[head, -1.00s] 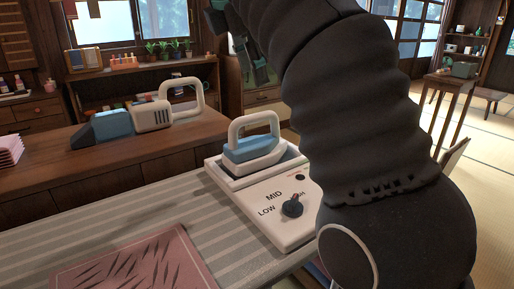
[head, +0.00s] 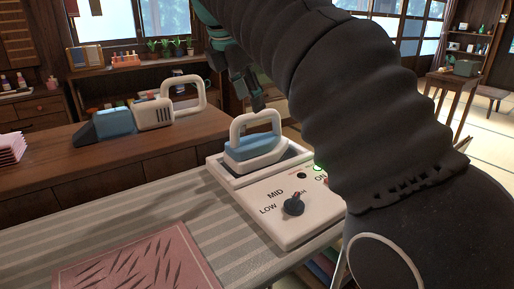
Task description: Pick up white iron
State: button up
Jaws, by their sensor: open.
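The white iron (head: 256,160) has a white loop handle and a blue body. It stands in the recess of a white base (head: 285,225) with a dial marked LOW and MID, at the right end of the striped ironing board. My gripper (head: 250,92) is above and just behind the iron's handle in the picture, pointing down and apart from it as far as I can tell. It is open and empty. My dark arm hides part of the base's right side.
A blue and white handheld vacuum (head: 150,118) lies on the wooden counter (head: 60,160) behind. A pink patterned cloth (head: 140,262) lies on the striped board (head: 110,225). Pink folded cloths (head: 10,147) sit at the left. A small table (head: 455,85) stands at the far right.

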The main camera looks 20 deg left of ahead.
aim_at(256, 117)
jog(key=shift+x, duration=3.2)
grip_shut()
